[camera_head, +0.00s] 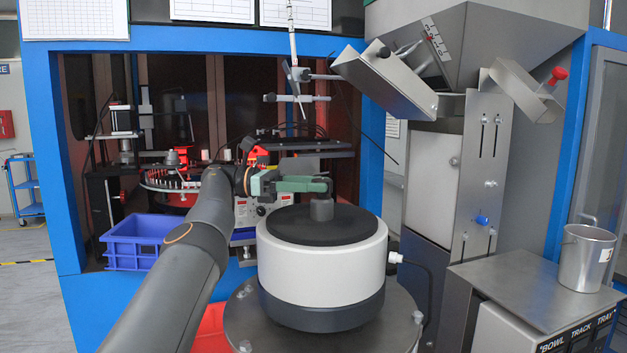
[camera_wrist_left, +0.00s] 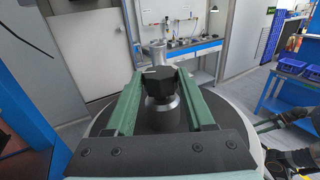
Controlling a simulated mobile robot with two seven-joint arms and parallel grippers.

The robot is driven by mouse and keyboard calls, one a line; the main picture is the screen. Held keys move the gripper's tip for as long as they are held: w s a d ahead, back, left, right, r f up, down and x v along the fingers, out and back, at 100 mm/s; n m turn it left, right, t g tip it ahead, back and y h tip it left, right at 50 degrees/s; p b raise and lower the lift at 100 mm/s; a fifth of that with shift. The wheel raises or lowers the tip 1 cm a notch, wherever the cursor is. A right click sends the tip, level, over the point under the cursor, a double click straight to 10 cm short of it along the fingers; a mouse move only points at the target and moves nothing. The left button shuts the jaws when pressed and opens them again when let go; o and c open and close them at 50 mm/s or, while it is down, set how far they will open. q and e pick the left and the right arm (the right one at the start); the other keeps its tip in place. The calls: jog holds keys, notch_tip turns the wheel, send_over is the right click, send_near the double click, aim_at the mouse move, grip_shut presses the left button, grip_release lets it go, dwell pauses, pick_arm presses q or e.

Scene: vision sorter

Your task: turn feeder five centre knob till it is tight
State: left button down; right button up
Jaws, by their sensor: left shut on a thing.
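The centre knob (camera_head: 321,209) is a small dark grey knob in the middle of the black top of the round feeder bowl (camera_head: 320,270). My left gripper (camera_head: 316,186) reaches in from the left, its green fingers level over the bowl. It is shut on the knob and hides the knob's upper part in the head view. In the left wrist view the dark faceted knob (camera_wrist_left: 160,86) sits between the two green fingers, above a lighter metal collar. My right gripper (camera_wrist_left: 285,135) shows in part at the lower right of that view; its jaw opening is unclear.
A blue bin (camera_head: 140,240) stands left of my arm. A grey metal hopper (camera_head: 460,50) rises at the right. A metal cup (camera_head: 586,258) stands on the control box (camera_head: 515,290) at the lower right. A cable leaves the bowl's right side.

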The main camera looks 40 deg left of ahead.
pick_arm(q)
jog(key=shift+r, duration=0.1)
dwell(0.3)
jog(key=shift+c, duration=2.2)
grip_release()
jog(key=shift+d, duration=0.1)
jog(key=shift+o, duration=0.8)
